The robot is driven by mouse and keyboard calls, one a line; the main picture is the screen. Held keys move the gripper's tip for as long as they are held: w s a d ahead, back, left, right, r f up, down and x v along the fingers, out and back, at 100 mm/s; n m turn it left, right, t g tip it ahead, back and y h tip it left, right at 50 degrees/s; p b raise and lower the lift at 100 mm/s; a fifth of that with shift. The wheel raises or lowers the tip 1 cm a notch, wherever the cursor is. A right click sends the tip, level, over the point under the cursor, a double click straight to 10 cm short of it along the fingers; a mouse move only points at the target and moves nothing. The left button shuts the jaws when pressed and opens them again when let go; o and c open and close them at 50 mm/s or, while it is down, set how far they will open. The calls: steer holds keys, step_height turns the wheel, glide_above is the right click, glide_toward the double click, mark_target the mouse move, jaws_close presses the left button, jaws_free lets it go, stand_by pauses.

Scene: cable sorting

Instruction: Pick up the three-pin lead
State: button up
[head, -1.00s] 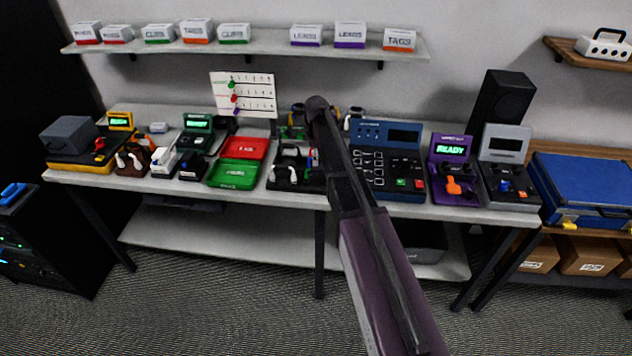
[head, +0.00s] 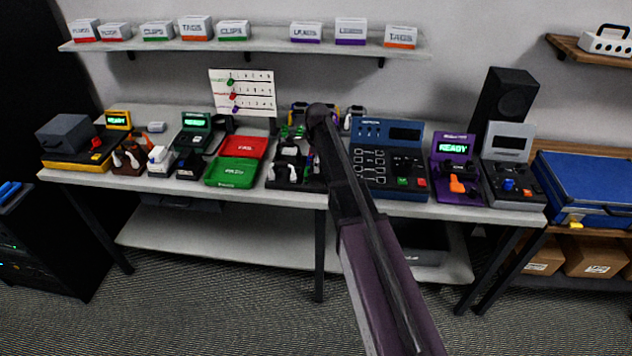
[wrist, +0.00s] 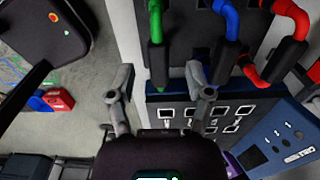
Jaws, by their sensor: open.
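My gripper (wrist: 159,76) is open and empty in the wrist view, its two grey fingers spread apart. A green lead with a black end (wrist: 156,50) comes down between and just beyond the fingertips; I cannot tell whether anything touches it. A blue lead with a black end (wrist: 229,42) hangs to the right of the right finger. A red lead with a black end (wrist: 289,50) is further right. The pin counts do not show, so I cannot tell which is the three-pin lead. In the head view my arm hides my gripper and part of the leads' place.
A blue keypad tester (head: 387,160) stands just right of my arm, with a purple READY unit (head: 453,168) beyond. Red (head: 243,147) and green (head: 231,172) trays lie left of the black fixture (head: 292,172). A shelf (head: 270,49) with labelled boxes runs above the bench.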

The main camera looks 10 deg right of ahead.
steer(key=shift+f+b, duration=0.5)
steer(key=shift+f, duration=0.25)
jaws_close()
